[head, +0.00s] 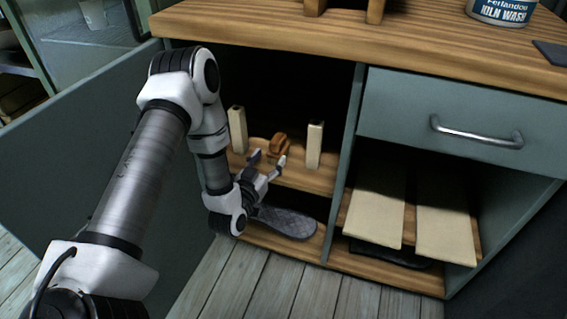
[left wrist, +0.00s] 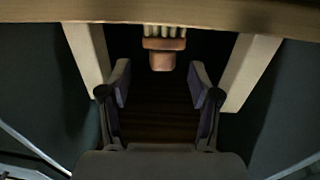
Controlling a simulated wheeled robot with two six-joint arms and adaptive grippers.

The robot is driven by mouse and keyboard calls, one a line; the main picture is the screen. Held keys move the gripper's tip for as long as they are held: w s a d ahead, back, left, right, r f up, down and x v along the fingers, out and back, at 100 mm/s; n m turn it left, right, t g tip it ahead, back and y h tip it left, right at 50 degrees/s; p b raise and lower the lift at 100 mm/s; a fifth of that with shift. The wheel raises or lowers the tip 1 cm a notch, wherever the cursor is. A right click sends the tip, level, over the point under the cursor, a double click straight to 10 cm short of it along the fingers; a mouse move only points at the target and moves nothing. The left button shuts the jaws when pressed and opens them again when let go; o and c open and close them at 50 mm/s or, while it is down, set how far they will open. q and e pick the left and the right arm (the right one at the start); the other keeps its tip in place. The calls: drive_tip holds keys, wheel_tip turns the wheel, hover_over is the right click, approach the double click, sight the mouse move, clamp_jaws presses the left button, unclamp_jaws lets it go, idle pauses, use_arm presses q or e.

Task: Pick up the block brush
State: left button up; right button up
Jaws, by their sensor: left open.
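The block brush (head: 279,144) is a small orange-brown wooden block on the shelf (head: 308,179) inside the open cabinet. In the left wrist view the brush (left wrist: 163,52) shows pale bristle tufts along its upper side and lies ahead, between the lines of the two fingers. My left gripper (head: 268,162) reaches into the cabinet just in front of the brush. Its fingers are apart and empty in the left wrist view (left wrist: 161,82), with a gap to the brush. My right gripper is in neither view.
Two pale upright posts (head: 237,130) (head: 315,145) stand on the shelf either side of the brush. A dark patterned flat object (head: 287,222) lies below. Two pale boards (head: 376,207) (head: 445,222) lean in the right compartment. The countertop (head: 440,45) is above.

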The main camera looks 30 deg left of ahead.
sight(278, 143)
use_arm(q)
drive_tip(key=w+b, duration=0.1)
drive_tip(key=w, duration=0.1)
drive_tip(key=w+a+b, duration=0.1)
drive_tip(key=w, duration=0.1)
drive_tip(key=w+b, duration=0.1)
drive_tip(key=w, duration=0.2)
drive_tip(key=shift+a, duration=0.25)
drive_tip(key=shift+r, duration=0.1)
clamp_jaws()
